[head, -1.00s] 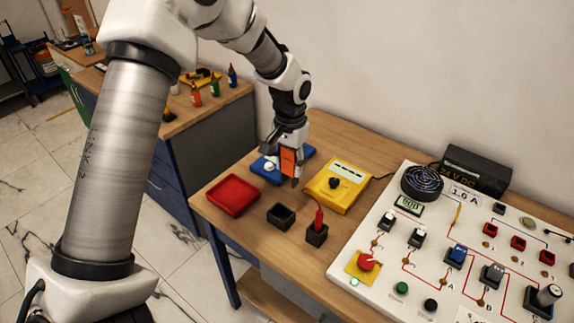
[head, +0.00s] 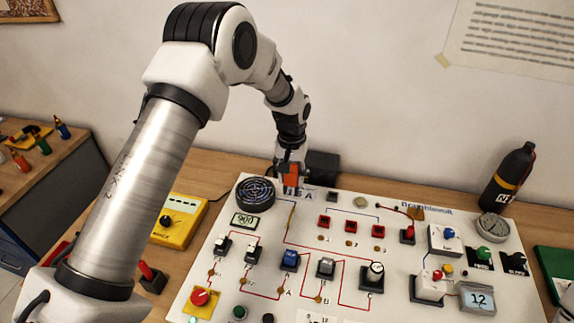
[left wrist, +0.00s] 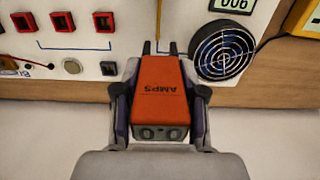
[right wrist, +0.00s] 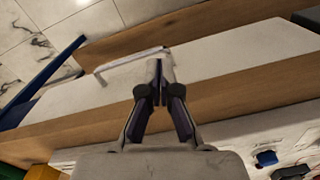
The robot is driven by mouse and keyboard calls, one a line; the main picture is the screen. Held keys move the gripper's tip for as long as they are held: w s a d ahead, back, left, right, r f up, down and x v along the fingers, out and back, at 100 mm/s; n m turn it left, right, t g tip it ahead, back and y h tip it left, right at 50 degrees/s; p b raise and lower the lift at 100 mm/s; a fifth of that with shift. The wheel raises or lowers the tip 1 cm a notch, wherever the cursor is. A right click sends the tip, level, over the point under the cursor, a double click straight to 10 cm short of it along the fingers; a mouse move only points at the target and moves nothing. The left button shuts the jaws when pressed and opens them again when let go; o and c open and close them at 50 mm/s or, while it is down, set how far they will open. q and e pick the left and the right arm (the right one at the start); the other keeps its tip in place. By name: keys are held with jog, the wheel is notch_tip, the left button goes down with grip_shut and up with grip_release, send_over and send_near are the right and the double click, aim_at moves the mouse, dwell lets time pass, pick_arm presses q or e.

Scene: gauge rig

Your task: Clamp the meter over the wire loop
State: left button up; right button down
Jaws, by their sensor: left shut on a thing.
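My right gripper (right wrist: 158,82) looks shut and empty in the right wrist view.
The round black fan (head: 255,192) and small display (head: 245,220) are left of the wire. Red sockets (head: 351,227) are to its right. A black supply box (head: 322,167) stands behind the board. A dark bottle (head: 510,176) stands at the back right.

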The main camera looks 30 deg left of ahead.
pick_arm(q)
jog(key=shift+s+d+f+p, duration=0.3)
jog(key=shift+d+f+p, duration=0.15)
jog(key=shift+f, duration=0.15)
jog(key=shift+s+a+f, duration=0.2)
jog(key=shift+s+a, duration=0.05)
jog(key=shift+s, duration=0.15)
pick_arm(e)
jog(key=shift+s+r, duration=0.2)
jog(key=shift+r, duration=0.6)
pick_arm(q)
jog(key=shift+w+d, duration=0.1)
jog(key=shift+w, duration=0.05)
pick_arm(e)
jog(key=shift+w, duration=0.1)
